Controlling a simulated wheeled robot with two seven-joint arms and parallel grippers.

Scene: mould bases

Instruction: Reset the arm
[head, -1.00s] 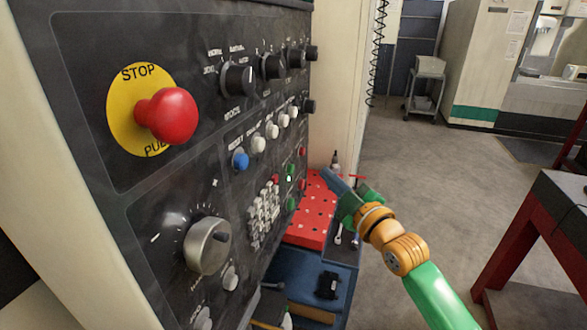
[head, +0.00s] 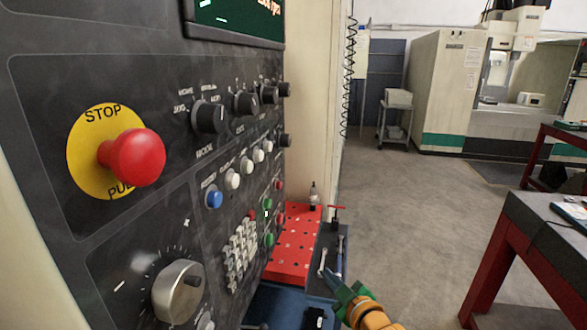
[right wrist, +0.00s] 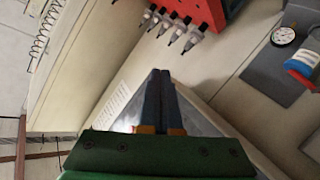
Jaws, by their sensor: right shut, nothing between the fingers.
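My right gripper (head: 335,268) shows at the bottom of the head view, with its orange and green arm coming in from the bottom edge. In the right wrist view its two blue-grey fingers (right wrist: 160,78) lie together, shut and empty. It is clear of the black control panel (head: 150,215), to the right of it in the picture. The panel's red stop button (head: 137,157) sits on a yellow disc. My left gripper is not in view.
A red perforated board (head: 292,243) and tools, including a wrench (head: 323,262), lie beyond the panel. A red-legged table (head: 490,260) stands at right. Grey floor lies open between. The wrist view shows a red holder (right wrist: 205,12) and dial gauge (right wrist: 283,37).

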